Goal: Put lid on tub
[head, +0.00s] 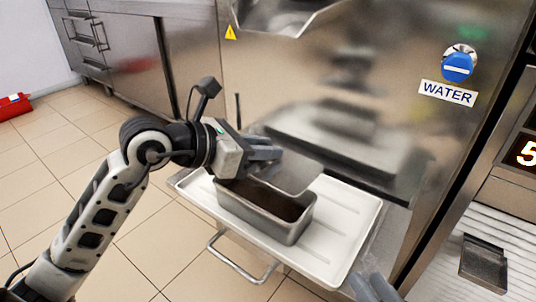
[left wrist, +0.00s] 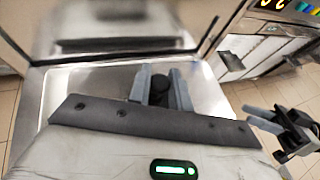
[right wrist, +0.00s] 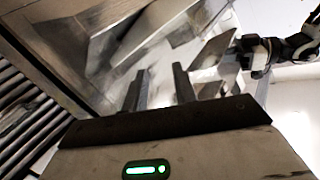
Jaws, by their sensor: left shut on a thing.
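The tub (head: 265,214) is an oblong metal pan standing upright on a white tray, its dark inside showing at the top. The lid (head: 302,172) is a thin grey metal plate, tilted, above the back right of the tub and apart from its front rim. My left gripper (head: 272,154) is shut on the lid by its dark knob (left wrist: 181,95), which shows between the fingers in the left wrist view. In the right wrist view the lid (right wrist: 215,46) stands at a slant beside the left gripper. My right gripper (head: 374,288) is open and empty, low in front of the tray.
The white tray (head: 345,207) sits against the steel machine front (head: 300,75), with a metal bar handle (head: 238,262) below it. A spout (head: 290,14) hangs above. A blue water knob (head: 458,66) is at the right. Tray room is clear right of the tub.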

